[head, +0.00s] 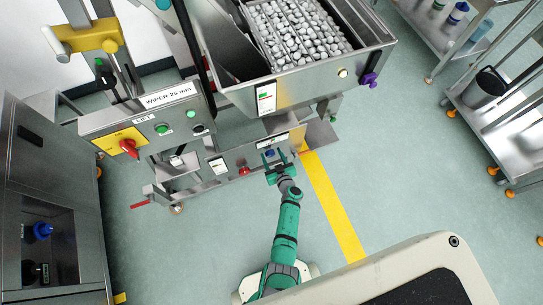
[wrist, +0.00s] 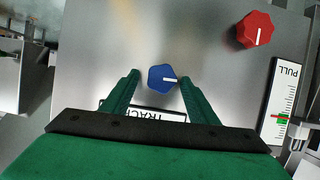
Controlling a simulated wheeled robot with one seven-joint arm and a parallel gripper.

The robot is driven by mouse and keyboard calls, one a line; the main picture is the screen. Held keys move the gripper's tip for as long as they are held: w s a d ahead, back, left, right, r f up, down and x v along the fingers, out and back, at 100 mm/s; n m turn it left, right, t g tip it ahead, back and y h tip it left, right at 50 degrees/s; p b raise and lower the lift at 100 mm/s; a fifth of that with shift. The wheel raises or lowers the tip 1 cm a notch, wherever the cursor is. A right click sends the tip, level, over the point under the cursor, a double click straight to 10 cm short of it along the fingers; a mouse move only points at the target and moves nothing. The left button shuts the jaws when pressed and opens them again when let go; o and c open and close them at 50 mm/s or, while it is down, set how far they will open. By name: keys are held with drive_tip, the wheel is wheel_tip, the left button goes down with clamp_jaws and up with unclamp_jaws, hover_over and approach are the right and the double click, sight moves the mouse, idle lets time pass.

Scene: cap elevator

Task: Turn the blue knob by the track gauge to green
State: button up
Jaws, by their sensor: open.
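The blue knob (wrist: 162,79) sits on a grey metal panel, its white pointer line aimed right in the wrist view. It also shows in the head view (head: 269,153), partly framed by my fingers. My gripper (head: 273,157) is open, with one green finger on each side of the knob. I cannot tell whether the fingers touch it. A label reading TRACK (wrist: 157,114) appears upside down below the knob, partly covered by my gripper. In the head view a white strip (head: 272,141) lies just above the knob; its reading is too small to tell.
A red knob (wrist: 257,32) and a PULL gauge (wrist: 283,100) with a red mark by a green band are on the same panel. Above stands a hopper (head: 250,97) full of caps. A LIFT panel with a red switch (head: 129,147) is at left.

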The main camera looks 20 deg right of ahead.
drive_tip(key=shift+c, duration=0.2)
drive_tip(key=shift+a, duration=0.1)
drive_tip(key=c, duration=1)
drive_tip(key=shift+w, duration=0.1)
drive_tip(key=shift+m+y, duration=0.3)
drive_tip(key=shift+w+d+m+y, duration=0.15)
drive_tip(key=shift+m+y, duration=0.45)
drive_tip(key=shift+m, duration=0.3)
drive_tip(key=shift+s+d+m+y, duration=0.15)
drive_tip(key=shift+m+y, duration=0.45)
drive_tip(key=shift+m, duration=0.3)
drive_tip(key=shift+w+r, duration=0.1)
